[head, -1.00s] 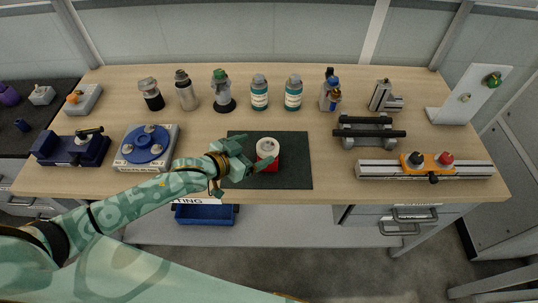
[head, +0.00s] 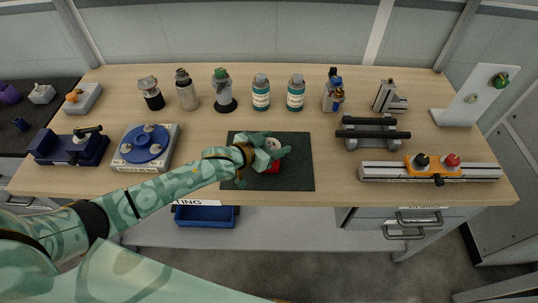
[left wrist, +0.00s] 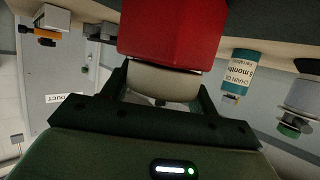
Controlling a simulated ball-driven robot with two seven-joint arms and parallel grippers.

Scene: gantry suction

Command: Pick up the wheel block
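The wheel block is a red block with a pale round wheel (head: 272,145). It sits on the dark mat (head: 300,178) at the front middle of the bench, partly hidden by my gripper. My left gripper (head: 275,146) is at the block, with a finger on either side of the wheel. In the left wrist view, the red block (left wrist: 172,30) is straight ahead and its pale wheel lies between my open fingers (left wrist: 163,78). The fingers are close to the wheel's sides; I cannot tell whether they touch. My right gripper is not in view.
Several bottles, including a teal-labelled one (head: 261,92), stand behind the mat. A blue round fixture (head: 146,147) is left of it. A grey roller stand (head: 372,133) and a rail with an orange slider (head: 432,168) are to the right. The mat's right part is clear.

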